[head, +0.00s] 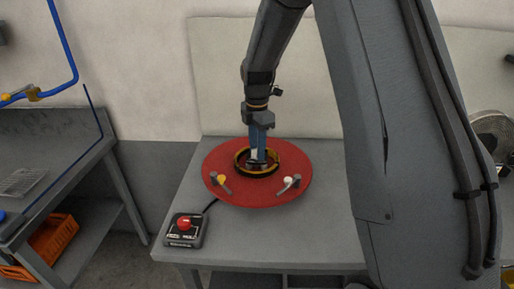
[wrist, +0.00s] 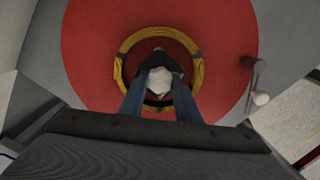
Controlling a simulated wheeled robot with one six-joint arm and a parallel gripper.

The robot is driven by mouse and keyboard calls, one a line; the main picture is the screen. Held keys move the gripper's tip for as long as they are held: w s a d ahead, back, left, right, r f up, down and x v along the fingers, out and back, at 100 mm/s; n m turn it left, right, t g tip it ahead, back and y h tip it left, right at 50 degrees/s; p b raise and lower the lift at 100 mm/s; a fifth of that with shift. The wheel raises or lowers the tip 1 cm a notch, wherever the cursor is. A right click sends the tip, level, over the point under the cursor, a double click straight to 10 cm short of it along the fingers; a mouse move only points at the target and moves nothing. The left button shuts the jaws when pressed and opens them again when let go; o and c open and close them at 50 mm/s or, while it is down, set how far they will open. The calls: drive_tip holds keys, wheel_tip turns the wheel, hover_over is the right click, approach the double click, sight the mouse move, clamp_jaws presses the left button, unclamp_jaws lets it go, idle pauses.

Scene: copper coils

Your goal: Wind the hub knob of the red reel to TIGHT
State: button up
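The red reel (head: 225,158) lies flat on a grey table and also shows in the wrist view (wrist: 90,45). A yellow-and-black ring (head: 241,171) surrounds its hub; it also shows in the wrist view (wrist: 197,77). My gripper (head: 257,161) points down into the ring. In the wrist view, its two blue fingers (wrist: 160,88) lie against opposite sides of the hub knob (wrist: 159,79), which has a pale middle and a dark far part. The fingers hide the knob's sides. No TIGHT mark is readable.
Two small handles, one yellow-tipped (head: 222,178) and one white-tipped (head: 288,181), stand on the reel's near side. A box with a red button (head: 184,224) sits at the table's front left. A workbench (head: 60,150) stands at left. My arm hides the table's right side.

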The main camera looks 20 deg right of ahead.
drive_tip(key=c, duration=0.5)
